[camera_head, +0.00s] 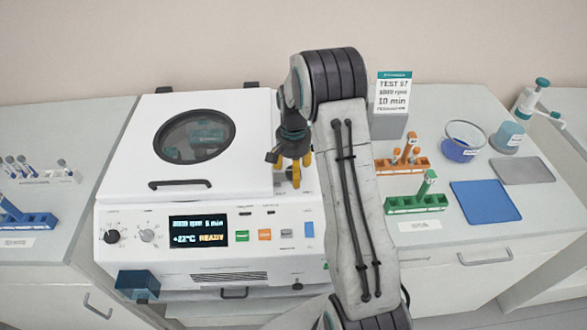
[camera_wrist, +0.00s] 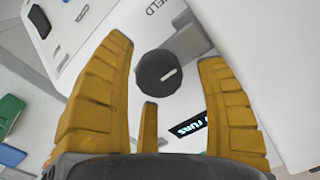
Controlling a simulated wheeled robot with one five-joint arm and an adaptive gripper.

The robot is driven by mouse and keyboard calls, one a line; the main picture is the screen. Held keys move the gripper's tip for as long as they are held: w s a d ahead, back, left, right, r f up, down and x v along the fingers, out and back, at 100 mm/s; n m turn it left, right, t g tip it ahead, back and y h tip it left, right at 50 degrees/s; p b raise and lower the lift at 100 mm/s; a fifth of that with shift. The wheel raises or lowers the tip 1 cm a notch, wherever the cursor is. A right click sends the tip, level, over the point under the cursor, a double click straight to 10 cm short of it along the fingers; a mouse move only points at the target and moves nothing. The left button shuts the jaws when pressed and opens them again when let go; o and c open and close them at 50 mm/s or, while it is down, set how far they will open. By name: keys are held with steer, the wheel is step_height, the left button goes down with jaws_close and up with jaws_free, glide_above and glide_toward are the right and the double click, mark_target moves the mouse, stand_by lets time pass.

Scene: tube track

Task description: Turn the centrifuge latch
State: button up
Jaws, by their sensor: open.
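The white centrifuge (camera_head: 258,204) stands on the bench with its lid (camera_head: 250,115) down. A dark round knob (camera_wrist: 153,70) with a short white mark, seemingly the latch, shows in the wrist view. My gripper (camera_head: 294,184) is open and points down at the right side of the centrifuge, beside the lid's front right corner. In the wrist view its yellow fingers (camera_wrist: 165,52) stand on either side of the knob, with gaps on both sides. I cannot tell how far above the knob they are. In the head view, the gripper and arm hide the knob.
To the right stand an orange tube rack (camera_head: 385,167), a green tube rack (camera_head: 415,203), a sign (camera_head: 393,92) and a blue mat (camera_head: 486,201). A blue rack (camera_head: 28,222) stands left.

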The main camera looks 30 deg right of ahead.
steer(key=c, duration=1.2)
